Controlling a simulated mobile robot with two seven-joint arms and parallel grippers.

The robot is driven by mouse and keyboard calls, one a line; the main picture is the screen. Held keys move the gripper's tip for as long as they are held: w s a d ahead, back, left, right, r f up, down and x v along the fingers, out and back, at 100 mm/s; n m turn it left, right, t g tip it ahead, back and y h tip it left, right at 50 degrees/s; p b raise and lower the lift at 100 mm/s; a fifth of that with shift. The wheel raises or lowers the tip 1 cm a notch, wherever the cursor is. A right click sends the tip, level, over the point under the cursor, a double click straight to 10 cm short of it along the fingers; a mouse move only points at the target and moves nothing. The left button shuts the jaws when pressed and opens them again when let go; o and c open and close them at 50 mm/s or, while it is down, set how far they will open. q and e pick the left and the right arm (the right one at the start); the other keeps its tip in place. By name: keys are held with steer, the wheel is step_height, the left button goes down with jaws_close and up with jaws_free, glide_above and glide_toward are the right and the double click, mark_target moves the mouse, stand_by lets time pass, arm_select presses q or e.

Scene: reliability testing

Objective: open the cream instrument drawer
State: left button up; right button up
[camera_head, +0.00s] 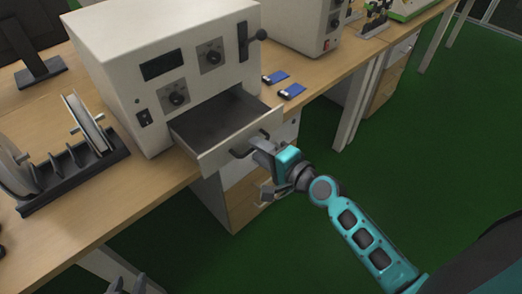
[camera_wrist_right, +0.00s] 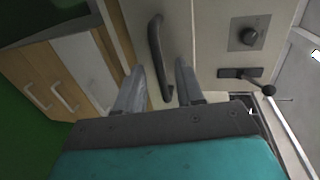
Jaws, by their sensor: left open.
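The cream instrument (camera_head: 165,60) stands on the wooden bench, and its drawer (camera_head: 217,156) is pulled out, with the dark, empty-looking inside showing. A dark bar handle (camera_head: 238,154) is on the drawer front; it also shows in the right wrist view (camera_wrist_right: 156,45). My right gripper (camera_head: 262,152) is at the handle. In the right wrist view its two fingers (camera_wrist_right: 159,75) stand apart on either side of the handle, with gaps visible. My left gripper (camera_head: 128,286) shows only partly at the bottom edge, below the bench front, away from the drawer and empty.
Two blue items (camera_head: 291,91) lie on the bench right of the instrument. A reel stand (camera_head: 75,170) is at its left. A wooden drawer cabinet (camera_head: 245,200) is under the bench, below the open drawer. The green floor (camera_head: 420,140) to the right is clear.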

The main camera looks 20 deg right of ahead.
steer(key=b+v, duration=0.1)
steer(key=v, duration=1.1)
steer(key=shift+s, duration=0.4)
steer(key=shift+r, duration=0.1)
steer(key=s+a+f+n+g+h+p, duration=0.1)
steer(key=a+f+n+g, duration=0.1)
steer(key=f+n, duration=0.3)
steer(key=s+a+f+n+g+h+p, duration=0.1)
steer(key=s+a+f+n+h, duration=0.1)
steer(key=f+n, duration=0.4)
steer(key=a+n, duration=0.1)
steer(key=n, duration=0.4)
steer(key=shift+s+f+n+g, duration=0.2)
steer(key=shift+s+n+g, duration=0.1)
steer(key=shift+g, duration=0.1)
